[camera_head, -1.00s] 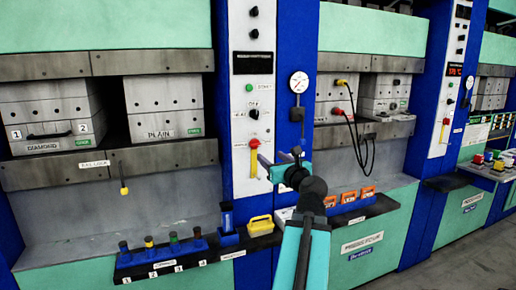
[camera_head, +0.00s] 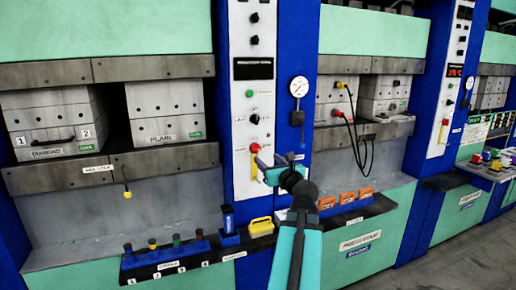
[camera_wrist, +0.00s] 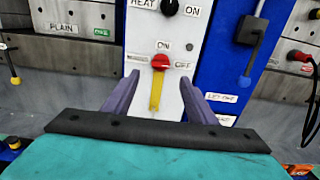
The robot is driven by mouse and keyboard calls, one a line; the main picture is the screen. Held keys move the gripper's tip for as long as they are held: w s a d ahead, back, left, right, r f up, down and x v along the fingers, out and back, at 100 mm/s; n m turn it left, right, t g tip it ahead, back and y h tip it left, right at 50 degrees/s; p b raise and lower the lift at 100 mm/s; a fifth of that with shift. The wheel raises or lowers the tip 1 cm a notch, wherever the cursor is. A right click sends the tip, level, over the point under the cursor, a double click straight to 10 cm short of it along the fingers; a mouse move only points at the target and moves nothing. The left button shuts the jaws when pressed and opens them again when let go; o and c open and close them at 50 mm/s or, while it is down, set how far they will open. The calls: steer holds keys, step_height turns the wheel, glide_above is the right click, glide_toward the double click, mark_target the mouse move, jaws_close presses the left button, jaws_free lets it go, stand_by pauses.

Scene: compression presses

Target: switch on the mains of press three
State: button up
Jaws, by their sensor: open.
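A red rotary switch (camera_wrist: 160,62) with a yellow handle (camera_wrist: 155,92) pointing down sits on a white control panel in the wrist view. An ON label is above it and an OFF label is to its right. The switch also shows in the head view (camera_head: 255,147). My gripper (camera_wrist: 159,78) is open and empty, its two purple fingers on either side of the yellow handle in the picture, apparently short of the panel. In the head view my gripper (camera_head: 272,163) is just right of the handle. A sign like "PRESS FOUR" (camera_head: 361,241) is on the right-hand press; this panel's press number is not readable.
A black HEAT knob (camera_wrist: 170,7) is above the switch. A gauge (camera_head: 299,87) with a dark box below is to the right. A ledge below holds several coloured-top items, a yellow container (camera_head: 261,227) and orange items (camera_head: 347,197). Cables hang at right.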

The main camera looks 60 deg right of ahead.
mark_target(257, 150)
steer(key=shift+w+d+r+p, duration=0.2)
steer(key=shift+w+d+p, duration=0.3)
steer(key=shift+p, duration=2.25)
steer(key=p, duration=0.4)
steer(key=shift+w+d+f, duration=0.1)
steer(key=shift+w+d, duration=0.05)
steer(key=shift+w, duration=0.2)
steer(key=shift+p+x, duration=1.1)
steer(key=shift+x, duration=3.05)
steer(key=shift+f, duration=0.15)
steer(key=shift+c, duration=0.3)
steer(key=c, duration=1)
